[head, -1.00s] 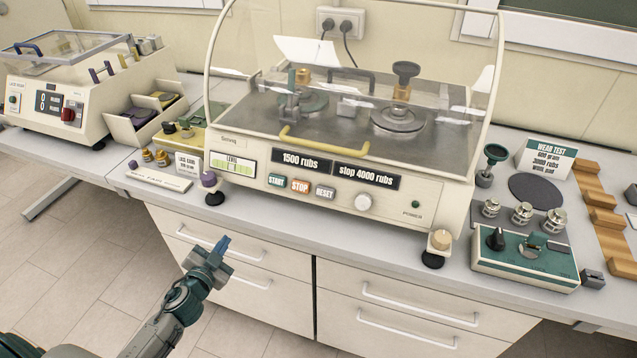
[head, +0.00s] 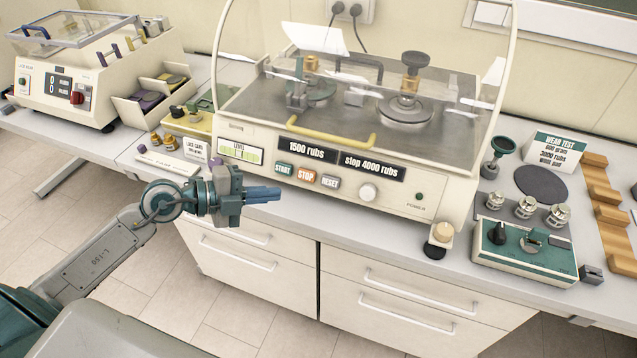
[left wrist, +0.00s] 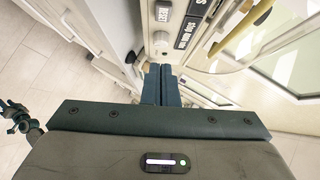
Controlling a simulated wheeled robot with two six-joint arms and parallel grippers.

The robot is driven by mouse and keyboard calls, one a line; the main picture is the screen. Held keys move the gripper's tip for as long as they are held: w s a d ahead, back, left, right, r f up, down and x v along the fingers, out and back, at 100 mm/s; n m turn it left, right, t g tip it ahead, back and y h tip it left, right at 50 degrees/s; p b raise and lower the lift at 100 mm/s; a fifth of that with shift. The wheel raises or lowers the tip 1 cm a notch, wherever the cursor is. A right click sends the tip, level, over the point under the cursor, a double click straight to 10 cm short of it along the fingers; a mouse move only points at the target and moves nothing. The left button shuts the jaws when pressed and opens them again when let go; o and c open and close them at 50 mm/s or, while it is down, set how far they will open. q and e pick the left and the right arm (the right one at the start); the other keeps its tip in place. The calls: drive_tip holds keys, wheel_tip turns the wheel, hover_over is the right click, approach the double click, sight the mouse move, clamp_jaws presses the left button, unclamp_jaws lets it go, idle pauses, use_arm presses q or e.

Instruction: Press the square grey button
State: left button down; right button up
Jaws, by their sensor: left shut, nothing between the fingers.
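The square grey RESET button (head: 330,182) sits on the cream front panel of the rub machine, right of the orange STOP button (head: 306,176). It also shows in the left wrist view (left wrist: 163,12), beyond my fingertips. My left gripper (head: 278,194) is shut and empty, its blue fingers pointing right, in front of the panel's lower edge and left of the RESET button in the head view. In the left wrist view the shut fingers (left wrist: 161,70) show a gap to the button. A dark jointed part at that view's left edge may be my right arm; its jaws are unclear.
The teal START button (head: 284,169) and a round white knob (head: 367,193) flank STOP and RESET. A yellow handle (head: 330,133) sticks out above the panel. A purple-topped foot stands behind my gripper. White drawers (head: 400,300) are below the bench.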

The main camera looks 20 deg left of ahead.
use_arm(q)
drive_tip(key=shift+w+d, duration=0.15)
drive_tip(key=p, duration=0.4)
approach(335, 185)
drive_tip(key=shift+x, duration=2.8)
